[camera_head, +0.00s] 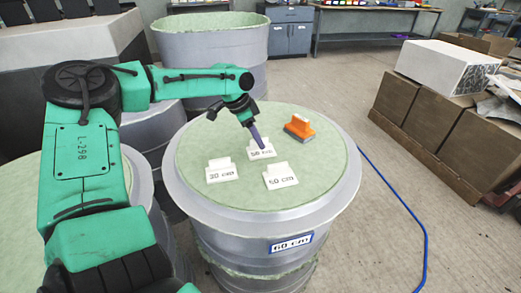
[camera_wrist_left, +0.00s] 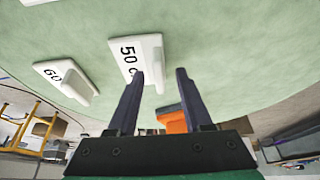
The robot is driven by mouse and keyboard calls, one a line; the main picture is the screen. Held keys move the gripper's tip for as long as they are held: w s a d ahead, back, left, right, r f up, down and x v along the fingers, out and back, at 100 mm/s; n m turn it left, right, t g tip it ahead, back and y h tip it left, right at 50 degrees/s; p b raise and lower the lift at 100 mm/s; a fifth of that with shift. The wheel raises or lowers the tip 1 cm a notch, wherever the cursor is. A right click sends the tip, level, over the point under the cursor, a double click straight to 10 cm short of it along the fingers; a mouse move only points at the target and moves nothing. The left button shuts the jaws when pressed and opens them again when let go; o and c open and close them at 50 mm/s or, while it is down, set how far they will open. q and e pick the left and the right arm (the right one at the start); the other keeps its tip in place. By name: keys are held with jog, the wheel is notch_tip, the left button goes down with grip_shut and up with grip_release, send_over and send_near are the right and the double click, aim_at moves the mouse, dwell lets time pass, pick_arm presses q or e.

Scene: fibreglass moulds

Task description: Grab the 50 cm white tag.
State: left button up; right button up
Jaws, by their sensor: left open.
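The white 50 cm tag (camera_head: 263,153) lies on the pale green top of the round mould (camera_head: 300,192), the farthest back of the white tags there. In the left wrist view the 50 cm tag (camera_wrist_left: 129,49) shows its printed face and a raised rib. My left gripper (camera_head: 257,143) points down at this tag, partly covering it. My right gripper is in neither view.
The 30 cm tag (camera_head: 222,172) and 60 cm tag (camera_head: 281,178) lie nearby on the same top. A blue hose (camera_head: 408,208) runs along the floor beside cardboard boxes (camera_head: 428,128).

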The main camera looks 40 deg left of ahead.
pick_arm(q)
grip_shut()
jog(key=shift+r, duration=0.1)
